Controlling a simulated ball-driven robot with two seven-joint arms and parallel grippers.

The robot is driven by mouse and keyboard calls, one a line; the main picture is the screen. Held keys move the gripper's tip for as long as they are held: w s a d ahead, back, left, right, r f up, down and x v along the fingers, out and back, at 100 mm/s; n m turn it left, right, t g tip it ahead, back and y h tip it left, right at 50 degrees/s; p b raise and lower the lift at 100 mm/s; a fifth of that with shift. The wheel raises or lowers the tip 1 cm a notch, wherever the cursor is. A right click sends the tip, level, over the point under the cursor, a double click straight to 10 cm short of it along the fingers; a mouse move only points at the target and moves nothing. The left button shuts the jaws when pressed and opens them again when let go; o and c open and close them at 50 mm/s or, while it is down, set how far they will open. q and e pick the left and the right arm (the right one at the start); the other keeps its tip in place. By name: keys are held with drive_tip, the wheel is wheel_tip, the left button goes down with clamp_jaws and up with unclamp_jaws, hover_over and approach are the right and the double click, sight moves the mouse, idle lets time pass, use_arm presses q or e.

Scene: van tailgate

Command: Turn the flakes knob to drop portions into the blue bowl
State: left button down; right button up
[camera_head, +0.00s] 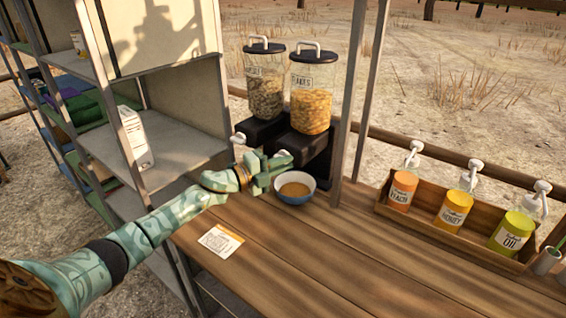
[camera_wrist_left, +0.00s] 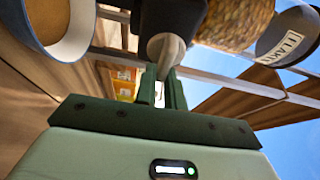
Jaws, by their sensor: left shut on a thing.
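The flakes dispenser (camera_head: 311,100), a clear canister of golden flakes with a black lid, stands on a black base at the table's back. It also shows at the top of the left wrist view (camera_wrist_left: 234,20). My left gripper (camera_head: 281,166) is at the front of that base, with its fingers (camera_wrist_left: 163,90) shut on the pale flakes knob (camera_wrist_left: 166,50). The blue bowl (camera_head: 295,200) stands on the table just below the gripper and has brownish contents. Its rim and pale inside show at upper left in the left wrist view (camera_wrist_left: 83,30). My right gripper is out of view.
A second dispenser (camera_head: 264,92) with darker contents stands to the left. A wooden tray (camera_head: 425,222) of labelled pump bottles is at right. A card (camera_head: 220,241) lies on the table, left of the bowl. A shelf unit (camera_head: 180,150) stands at left; the front table is clear.

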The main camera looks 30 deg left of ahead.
use_arm(q)
drive_tip(key=shift+a, duration=0.35)
drive_tip(key=c, duration=1.5)
unclamp_jaws()
drive_tip(key=shift+a, duration=0.1)
drive_tip(key=shift+w, duration=0.1)
drive_tip(key=p+v, duration=0.2)
drive_tip(key=v, duration=1.4)
